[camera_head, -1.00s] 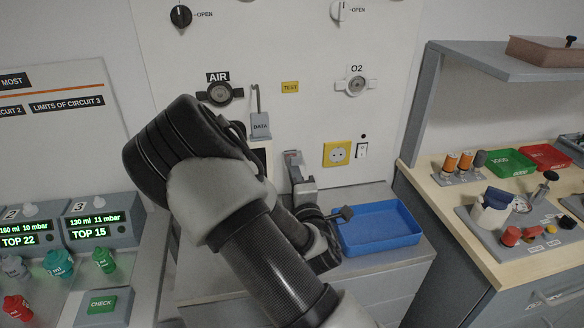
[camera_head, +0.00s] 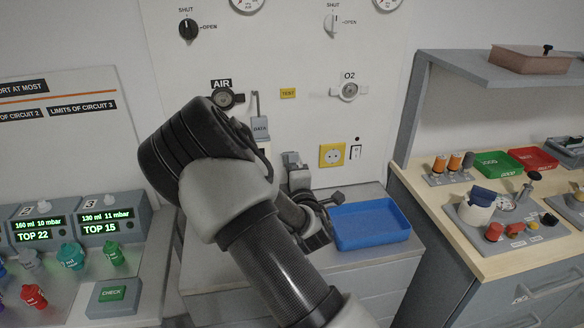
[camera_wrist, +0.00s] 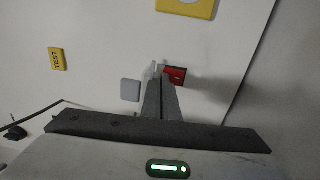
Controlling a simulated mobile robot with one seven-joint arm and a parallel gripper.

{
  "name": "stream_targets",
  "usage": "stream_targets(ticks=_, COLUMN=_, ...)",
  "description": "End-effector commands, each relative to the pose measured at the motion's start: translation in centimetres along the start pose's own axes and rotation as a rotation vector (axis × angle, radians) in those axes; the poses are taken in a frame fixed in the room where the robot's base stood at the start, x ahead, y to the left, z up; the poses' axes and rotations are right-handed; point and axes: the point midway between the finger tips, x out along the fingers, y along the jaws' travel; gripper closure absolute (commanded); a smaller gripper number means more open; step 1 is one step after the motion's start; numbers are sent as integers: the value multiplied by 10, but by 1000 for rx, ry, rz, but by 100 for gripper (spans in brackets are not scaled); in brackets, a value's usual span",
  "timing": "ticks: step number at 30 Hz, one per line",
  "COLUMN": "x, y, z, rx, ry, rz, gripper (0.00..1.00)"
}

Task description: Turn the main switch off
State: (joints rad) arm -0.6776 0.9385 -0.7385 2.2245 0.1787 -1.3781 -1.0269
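A red rocker switch (camera_wrist: 176,76) in a dark frame is set in the pale wall panel, near the middle of the wrist view. I take it to be the main switch; its on or off position is too small to tell. In the head view my arm covers that part of the panel. My gripper (camera_wrist: 159,74) has its fingers together and points at the wall. The tips are right beside the switch and overlap its edge in the picture. I cannot tell whether they touch it. Nothing shows held between them.
A grey plate (camera_wrist: 130,90) is beside the fingertips. A yellow socket (camera_head: 332,155) and a small pale rocker (camera_head: 355,152) are on the panel. A blue tray (camera_head: 369,226) stands below on the counter. A wooden workbench (camera_head: 432,200) with trays is at right.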

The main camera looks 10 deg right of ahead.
Motion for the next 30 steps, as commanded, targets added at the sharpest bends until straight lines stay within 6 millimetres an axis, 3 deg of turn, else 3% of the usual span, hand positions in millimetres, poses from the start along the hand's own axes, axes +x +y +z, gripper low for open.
stream_targets(ticks=6, x=-2, y=-1, z=0, rx=0, ry=1, rz=1, gripper=100)
stream_targets(ticks=10, x=-14, y=-2, z=0, rx=1, ry=0, rz=-3, gripper=100)
stream_targets(ticks=20, x=-90, y=-2, z=0, rx=0, ry=-1, rz=0, gripper=100)
stream_targets(ticks=24, x=-126, y=8, z=1, rx=-5, ry=-1, rz=-5, gripper=100)
stream_targets(ticks=30, x=-142, y=9, z=0, rx=-4, ry=0, rz=1, gripper=100)
